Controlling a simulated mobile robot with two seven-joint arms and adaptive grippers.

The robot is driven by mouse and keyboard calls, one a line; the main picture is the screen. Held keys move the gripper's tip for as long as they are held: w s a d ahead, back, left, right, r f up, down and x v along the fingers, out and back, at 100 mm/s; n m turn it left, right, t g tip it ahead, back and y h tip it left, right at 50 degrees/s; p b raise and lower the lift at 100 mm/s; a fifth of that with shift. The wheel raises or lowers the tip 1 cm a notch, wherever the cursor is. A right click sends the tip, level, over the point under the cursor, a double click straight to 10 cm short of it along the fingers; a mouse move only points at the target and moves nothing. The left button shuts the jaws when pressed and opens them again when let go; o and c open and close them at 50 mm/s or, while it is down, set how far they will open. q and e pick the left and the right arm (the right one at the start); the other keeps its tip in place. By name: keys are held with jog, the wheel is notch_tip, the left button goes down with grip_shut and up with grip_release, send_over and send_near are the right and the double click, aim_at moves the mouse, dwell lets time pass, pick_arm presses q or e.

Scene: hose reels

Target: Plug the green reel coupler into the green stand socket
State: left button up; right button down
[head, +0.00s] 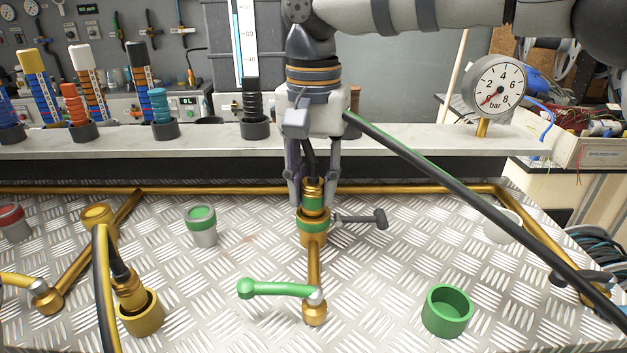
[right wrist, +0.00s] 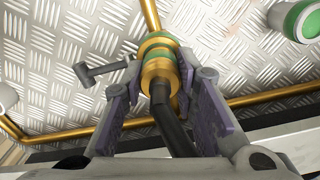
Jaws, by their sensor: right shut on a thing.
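The green reel coupler (head: 314,198), brass with a green band, is upright between the fingers of my right gripper (head: 312,190). The gripper is shut on it and points down. The green stand socket (head: 313,228), a brass fitting with a green ring, is directly below, in line with the coupler. The coupler's lower end meets the socket's top; how deep it sits cannot be told. In the right wrist view the coupler (right wrist: 160,68) lies between the purple finger pads, with the socket's green ring (right wrist: 157,38) just beyond. My left gripper is out of view.
A dark side lever (head: 365,219) sticks out right of the socket; a green-handled valve (head: 280,289) is in front. A green cup (head: 447,311), a green-ringed grey cap (head: 201,227) and a yellow coupler (head: 131,290) stand nearby. The green-striped hose (head: 470,196) crosses the right side.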

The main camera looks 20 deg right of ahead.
jog(key=c, duration=1.3)
grip_release()
jog(key=shift+r, duration=0.15)
notch_tip(320, 180, up, 12)
jog(key=shift+r+b, duration=0.1)
jog(key=shift+b, duration=0.25)
